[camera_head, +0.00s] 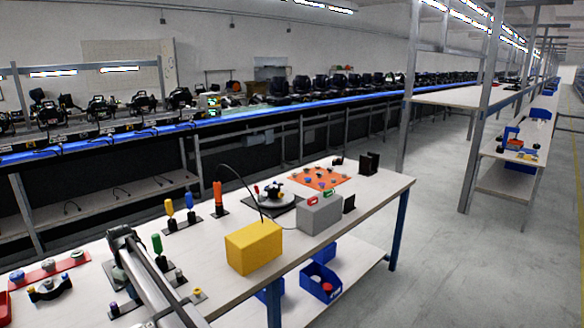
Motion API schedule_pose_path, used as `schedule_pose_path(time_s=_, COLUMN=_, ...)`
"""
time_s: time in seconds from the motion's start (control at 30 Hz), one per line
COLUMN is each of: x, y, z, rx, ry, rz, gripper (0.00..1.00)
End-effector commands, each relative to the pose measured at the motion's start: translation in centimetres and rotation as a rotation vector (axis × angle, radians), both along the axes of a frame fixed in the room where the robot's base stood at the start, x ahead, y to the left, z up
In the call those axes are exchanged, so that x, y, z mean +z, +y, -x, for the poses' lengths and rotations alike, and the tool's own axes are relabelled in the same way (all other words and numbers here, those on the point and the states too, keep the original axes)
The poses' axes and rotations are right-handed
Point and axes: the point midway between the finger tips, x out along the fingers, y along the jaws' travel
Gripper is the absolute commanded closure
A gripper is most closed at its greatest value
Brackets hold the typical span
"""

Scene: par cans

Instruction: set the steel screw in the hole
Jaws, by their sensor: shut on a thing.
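My arm comes up from the bottom edge and bends down at the left end of the near workbench (385,190). My gripper (129,290) is low over the bench beside my arm link, small and partly hidden. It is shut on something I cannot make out. I cannot pick out the steel screw or the hole for sure. Close to the gripper are a small grey-topped piece (178,275), a small yellow-topped piece on a plate (197,293) and a purple-topped piece (114,308).
A green-handled tool (157,244) stands just beyond my arm. Yellow and orange-handled tools (218,193) stand farther back. A yellow box (253,247) and grey box (320,213) are to the right. A red strip (72,260) with round pieces lies left.

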Motion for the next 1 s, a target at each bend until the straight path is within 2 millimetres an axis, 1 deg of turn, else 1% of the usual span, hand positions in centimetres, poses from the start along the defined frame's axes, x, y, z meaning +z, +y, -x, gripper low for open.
schedule_pose_path(time_s=1.0, x=3.9, y=0.0, z=0.0, rx=0.0, ry=0.0, rz=-0.001, gripper=1.0)
